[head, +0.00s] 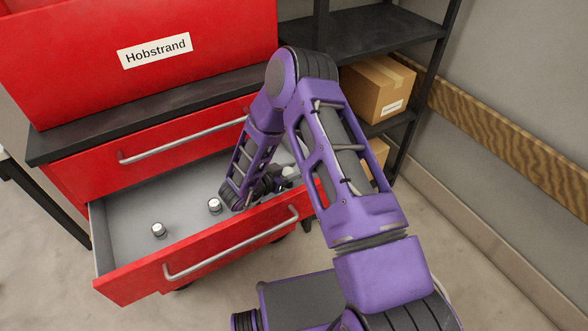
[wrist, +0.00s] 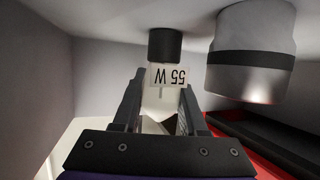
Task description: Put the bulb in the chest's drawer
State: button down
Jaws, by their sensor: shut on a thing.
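The bulb (wrist: 155,96) is a small clear cylinder with a black end cap and a "55 W" label, seen upside down in the wrist view. My gripper (wrist: 160,90) is shut on it, one finger on each side. In the head view my gripper (head: 266,186) reaches down into the open lower drawer (head: 128,260) of the red chest, at its right part. My arm partly hides that area, and I cannot tell there whether the bulb touches the drawer floor.
Two small silver-and-white pieces, a left one (head: 158,230) and a right one (head: 214,206), stand in the drawer. A silver cylinder with a dark band (wrist: 251,70) is close beside the bulb. A shelf with a cardboard box (head: 377,90) stands behind right. The drawer's left part has free floor.

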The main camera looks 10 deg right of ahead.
jog(key=shift+c, duration=2.2)
grip_release()
jog(key=shift+r+p, duration=0.25)
jog(key=shift+p, duration=0.05)
jog(key=v, duration=0.7)
jog(key=shift+s+a, duration=0.15)
jog(key=shift+a, duration=0.05)
